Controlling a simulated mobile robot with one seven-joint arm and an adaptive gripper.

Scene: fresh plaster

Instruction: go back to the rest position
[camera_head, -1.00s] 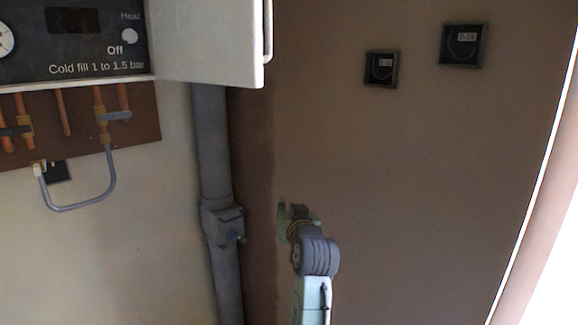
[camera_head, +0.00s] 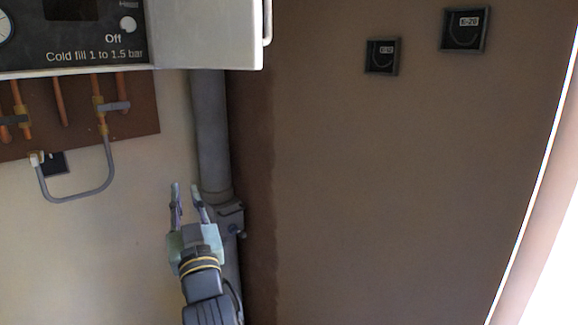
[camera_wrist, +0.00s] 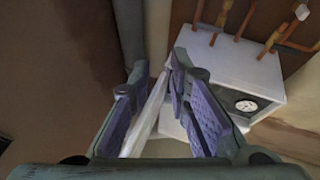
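My gripper (camera_head: 187,190) stands upright at the bottom middle of the head view, with its two fingers apart and nothing between them that it holds. It is in front of the grey vertical pipe (camera_head: 210,130) and its boxy fitting, partly covering them. In the wrist view my gripper (camera_wrist: 155,95) also shows open, with purple pads on the fingers. A pale strip shows behind the gap there; I cannot tell if it touches anything.
A white boiler (camera_head: 205,40) with its door open hangs at top left, copper pipes (camera_head: 58,100) below it. Its gauge (camera_wrist: 246,105) shows in the wrist view. The wall's middle is clear.

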